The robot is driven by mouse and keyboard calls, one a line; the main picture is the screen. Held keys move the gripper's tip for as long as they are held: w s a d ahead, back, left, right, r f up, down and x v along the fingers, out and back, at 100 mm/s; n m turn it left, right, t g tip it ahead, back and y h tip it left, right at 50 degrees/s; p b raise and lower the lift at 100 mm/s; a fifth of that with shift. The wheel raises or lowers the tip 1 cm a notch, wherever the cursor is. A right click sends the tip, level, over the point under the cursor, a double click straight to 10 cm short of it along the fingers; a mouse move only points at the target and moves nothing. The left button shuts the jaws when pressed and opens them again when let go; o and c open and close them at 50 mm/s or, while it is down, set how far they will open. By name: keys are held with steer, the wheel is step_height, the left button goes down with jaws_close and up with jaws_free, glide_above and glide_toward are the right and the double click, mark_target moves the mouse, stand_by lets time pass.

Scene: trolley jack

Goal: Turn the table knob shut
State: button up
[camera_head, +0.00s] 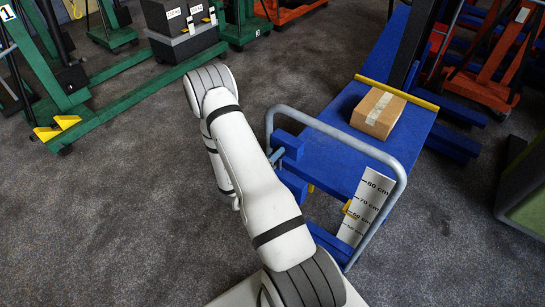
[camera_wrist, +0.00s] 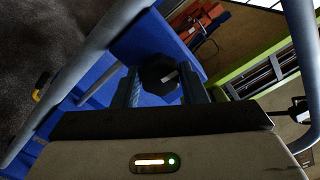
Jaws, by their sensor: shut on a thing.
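The blue lift table (camera_head: 335,150) stands right of my arm in the head view, with a grey tube handle (camera_head: 340,133) at its near end. In the wrist view, a dark faceted knob (camera_wrist: 160,73) sits between the two fingers of my gripper (camera_wrist: 162,88). The gripper is shut on the knob, in front of the table's blue frame (camera_wrist: 150,38). The knob's pointer or marking is too small to read.
A cardboard box (camera_head: 378,113) lies on the table top, near a yellow bar (camera_head: 398,91). A white height scale (camera_head: 366,205) hangs at the near end. Green jacks (camera_head: 60,90) stand at left, orange ones (camera_head: 487,80) at right.

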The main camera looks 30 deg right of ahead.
steer(key=shift+s+d+n, duration=0.1)
steer(key=shift+n, duration=0.4)
steer(key=o, duration=0.8)
steer(key=shift+o, duration=0.8)
steer(key=b+v, duration=0.1)
steer(key=v, duration=0.6)
steer(key=shift+a, duration=0.4)
steer(key=shift+s, duration=0.1)
